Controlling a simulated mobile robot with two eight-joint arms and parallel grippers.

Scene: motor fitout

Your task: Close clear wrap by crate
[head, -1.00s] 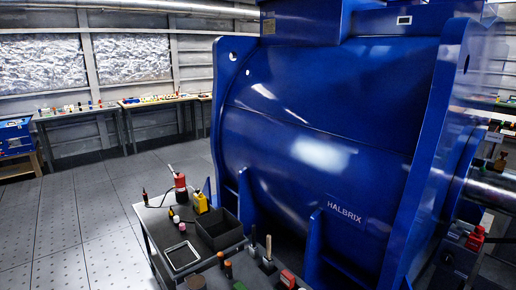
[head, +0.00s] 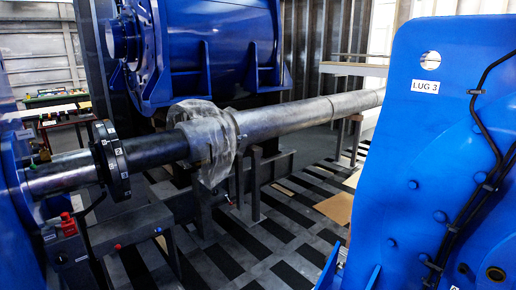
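Clear wrap (head: 210,140) hangs around the long metal shaft (head: 290,117) in the middle of the head view. It looks crumpled and translucent, with its lower part drooping below the shaft. I cannot tell whether its edges meet. No crate that I can make out clearly shows in this view. Neither of my grippers is in view.
A black flanged collar (head: 111,160) sits on the shaft left of the wrap. A dark stand (head: 254,185) is under the shaft. A blue housing marked LUG 3 (head: 420,150) fills the right side. A flat tan sheet (head: 337,208) lies on the patterned floor.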

